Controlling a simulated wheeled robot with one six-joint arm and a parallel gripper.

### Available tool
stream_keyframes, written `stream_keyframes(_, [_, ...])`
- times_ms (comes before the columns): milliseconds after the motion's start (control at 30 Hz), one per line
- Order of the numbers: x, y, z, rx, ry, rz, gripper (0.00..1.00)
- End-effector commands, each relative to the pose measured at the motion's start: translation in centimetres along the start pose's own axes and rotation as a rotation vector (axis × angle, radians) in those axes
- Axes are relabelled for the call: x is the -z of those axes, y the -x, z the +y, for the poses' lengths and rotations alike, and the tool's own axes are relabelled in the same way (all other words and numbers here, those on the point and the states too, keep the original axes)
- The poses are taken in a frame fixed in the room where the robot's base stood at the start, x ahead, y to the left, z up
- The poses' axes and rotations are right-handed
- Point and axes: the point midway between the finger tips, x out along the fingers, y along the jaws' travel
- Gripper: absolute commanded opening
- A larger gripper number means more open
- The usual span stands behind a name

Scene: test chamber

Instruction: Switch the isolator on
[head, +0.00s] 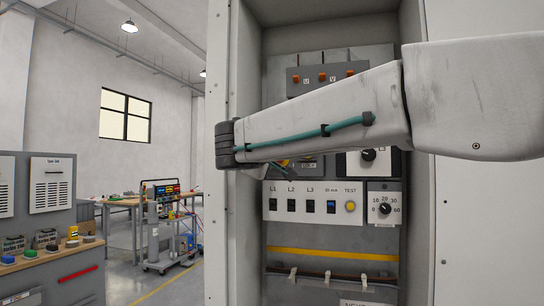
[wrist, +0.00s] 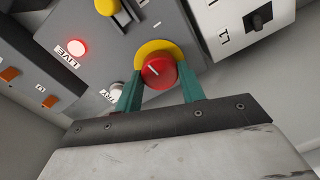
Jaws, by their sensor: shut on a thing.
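The red rotary isolator knob (wrist: 158,72) sits on a yellow backing plate (wrist: 152,46) on the grey panel in the wrist view. A short white pointer line shows on its face, slanted in the picture. The two teal fingers of my gripper (wrist: 160,92) stand on either side of the knob and are shut on it. A red lamp (wrist: 77,47) marked LIVE is lit beside it. In the head view my arm covers the knob and my gripper.
A white button (wrist: 116,88) and a yellow handle (wrist: 107,6) are close to the knob. In the head view, breaker switches (head: 291,205), a yellow TEST button (head: 350,206) and a timer dial (head: 385,208) sit below my arm. The cabinet's side walls (head: 243,240) flank the panel.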

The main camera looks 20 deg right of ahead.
Motion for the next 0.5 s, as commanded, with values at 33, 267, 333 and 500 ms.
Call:
stream_keyframes(33, [-0.04, 0.01, -0.15, 0.003, -0.022, -0.001, 0.16])
stream_keyframes(267, [-0.06, 0.01, -0.14, 0.004, -0.107, 0.001, 0.16])
stream_keyframes(333, [-0.06, 0.0, -0.15, 0.004, -0.122, 0.001, 0.16])
stream_keyframes(500, [-0.06, 0.0, -0.15, 0.004, -0.138, 0.001, 0.16])
